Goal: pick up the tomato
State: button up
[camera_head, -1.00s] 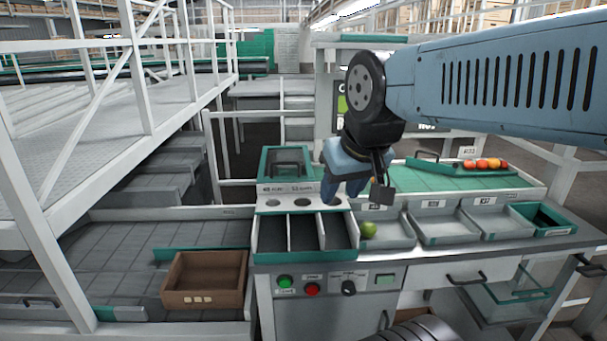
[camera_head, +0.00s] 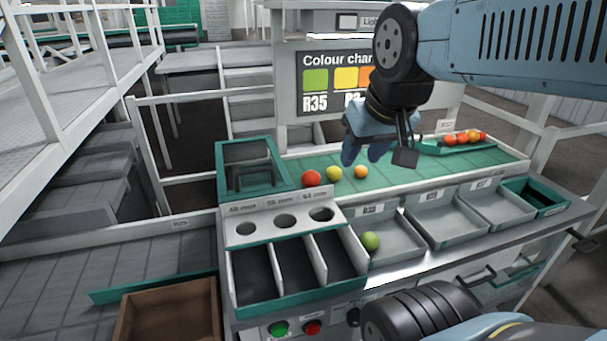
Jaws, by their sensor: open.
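Several tomatoes are in view. A green tomato (camera_head: 371,241) sits in the left grey tray (camera_head: 398,252). More red and orange tomatoes (camera_head: 463,138) lie in a green chute (camera_head: 455,150) at the back right.
A sizing plate with round holes (camera_head: 246,228) stands above a three-part bin (camera_head: 274,308). Grey trays (camera_head: 447,228) and a green-rimmed box (camera_head: 535,209) line the bench to the right. A brown crate (camera_head: 128,318) is at lower left. A colour chart (camera_head: 325,113) stands behind the mat.

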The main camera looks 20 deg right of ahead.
jog(key=o, duration=0.3)
jog(key=shift+w+a+r, duration=0.1)
jog(key=shift+w, duration=0.15)
jog(key=shift+o, duration=0.8)
jog(key=shift+w+r, duration=0.1)
jog(key=shift+w, duration=0.3)
jog(key=o, duration=0.3)
jog(key=w, duration=0.1)
jog(key=w+d, duration=0.1)
jog(key=w, duration=0.1)
jog(key=shift+d+r+g+y, duration=0.15)
jog(key=shift+d+g+y, duration=0.15)
jog(key=shift+d+g, duration=0.1)
jog(key=shift+o, duration=0.8)
jog(key=w+f+g, duration=0.1)
jog(key=w+g, duration=0.1)
jog(key=w, duration=0.9)
jog(key=shift+f, duration=0.2)
jog(key=g, duration=0.3)
send_over(311, 172)
notch_tip(311, 172, down, 10)
jog(key=f, duration=0.7)
jog(key=shift+w+d+f, duration=0.15)
jog(key=shift+d+f, duration=0.05)
jog(key=shift+f, duration=0.1)
jog(key=shift+a+f, duration=0.2)
jog(key=shift+f, duration=2.45)
